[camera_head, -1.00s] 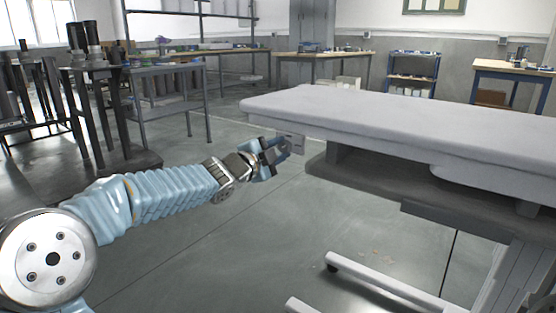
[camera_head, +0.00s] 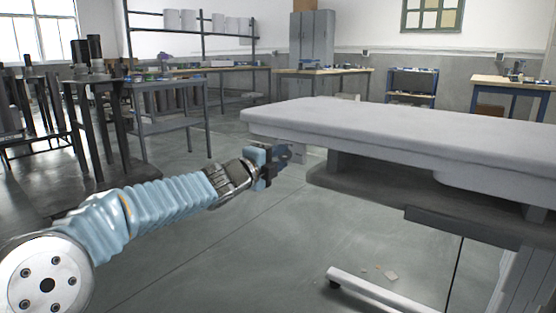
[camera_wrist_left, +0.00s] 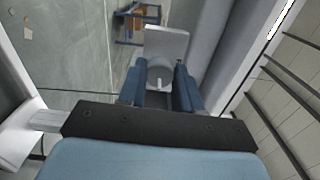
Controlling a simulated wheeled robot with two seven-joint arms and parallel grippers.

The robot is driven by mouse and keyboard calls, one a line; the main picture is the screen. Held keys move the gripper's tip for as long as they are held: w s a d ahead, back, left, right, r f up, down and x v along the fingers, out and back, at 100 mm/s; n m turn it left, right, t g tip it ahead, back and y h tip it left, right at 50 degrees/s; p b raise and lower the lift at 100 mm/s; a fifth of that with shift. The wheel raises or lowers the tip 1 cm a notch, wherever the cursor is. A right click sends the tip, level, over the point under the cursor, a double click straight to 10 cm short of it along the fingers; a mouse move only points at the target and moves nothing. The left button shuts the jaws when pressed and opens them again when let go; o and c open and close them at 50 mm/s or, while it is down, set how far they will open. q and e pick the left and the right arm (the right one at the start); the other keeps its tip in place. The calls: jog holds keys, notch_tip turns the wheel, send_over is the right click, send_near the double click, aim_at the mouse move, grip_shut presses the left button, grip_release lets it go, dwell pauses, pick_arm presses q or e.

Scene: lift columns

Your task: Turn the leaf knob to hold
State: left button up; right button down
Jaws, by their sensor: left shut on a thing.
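The leaf knob (camera_wrist_left: 159,80) is a small pale round knob with a raised bar, on a light grey plate (camera_wrist_left: 166,42) in the left wrist view. The plate (camera_head: 298,152) hangs under the near left end of the long padded table (camera_head: 380,122) in the head view. My left gripper (camera_head: 279,155) is at the plate, and its blue fingers hide the knob there. In the left wrist view the fingers of my left gripper (camera_wrist_left: 158,90) stand on both sides of the knob, shut on it. Any markings on the plate are too small to read. My right gripper is not in view.
The padded table's underframe (camera_head: 370,190) and white foot bar (camera_head: 365,290) stand to the right of my arm. Dark stands (camera_head: 100,120) and workbenches (camera_head: 320,72) are farther back.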

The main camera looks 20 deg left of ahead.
pick_arm(q)
jog(key=shift+f, duration=0.1)
jog(key=o, duration=1)
jog(key=shift+o, duration=0.2)
jog(key=shift+s, duration=0.1)
jog(key=p+v, duration=0.1)
jog(key=v, duration=1.2)
jog(key=shift+s, duration=0.3)
